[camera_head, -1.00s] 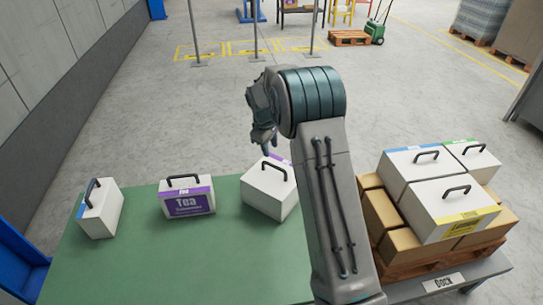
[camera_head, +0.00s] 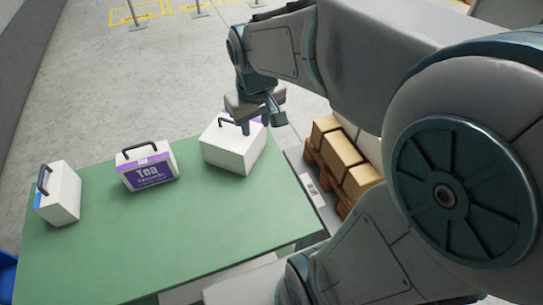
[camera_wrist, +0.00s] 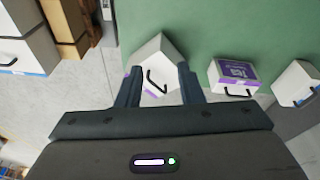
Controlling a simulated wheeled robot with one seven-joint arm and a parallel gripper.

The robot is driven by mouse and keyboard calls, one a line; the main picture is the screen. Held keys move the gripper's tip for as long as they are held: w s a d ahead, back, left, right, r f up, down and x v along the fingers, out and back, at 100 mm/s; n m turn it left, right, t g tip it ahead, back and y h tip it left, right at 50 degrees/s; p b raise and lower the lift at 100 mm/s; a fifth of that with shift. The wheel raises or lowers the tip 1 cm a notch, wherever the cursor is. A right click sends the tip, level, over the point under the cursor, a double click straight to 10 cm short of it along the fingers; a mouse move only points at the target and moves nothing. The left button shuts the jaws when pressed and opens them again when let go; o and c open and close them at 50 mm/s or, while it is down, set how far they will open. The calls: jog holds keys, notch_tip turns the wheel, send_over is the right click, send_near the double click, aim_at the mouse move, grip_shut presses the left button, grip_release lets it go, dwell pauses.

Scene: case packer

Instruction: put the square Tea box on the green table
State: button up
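A white box with a black handle and a purple edge (camera_head: 232,150) stands on the far right corner of the green table (camera_head: 190,225). Its labelled face is turned away in the head view; it also shows in the wrist view (camera_wrist: 156,50). My gripper (camera_head: 257,112) is above this box, near its handle. In the wrist view, my gripper's fingers (camera_wrist: 158,85) are apart, with the handle showing between them. A wider white box with a purple Tea label (camera_head: 147,168) stands on the table to its left.
Another white box with a blue mark (camera_head: 60,195) stands at the table's left. Brown cartons (camera_head: 341,150) on a pallet lie right of the table. The table's front and middle are clear. My arm hides much of the right side.

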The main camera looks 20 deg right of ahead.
jog(key=s+f+m, duration=0.1)
jog(key=s+m, duration=0.1)
jog(key=s, duration=0.7)
jog(key=shift+s+f, duration=0.3)
jog(key=shift+s, duration=0.1)
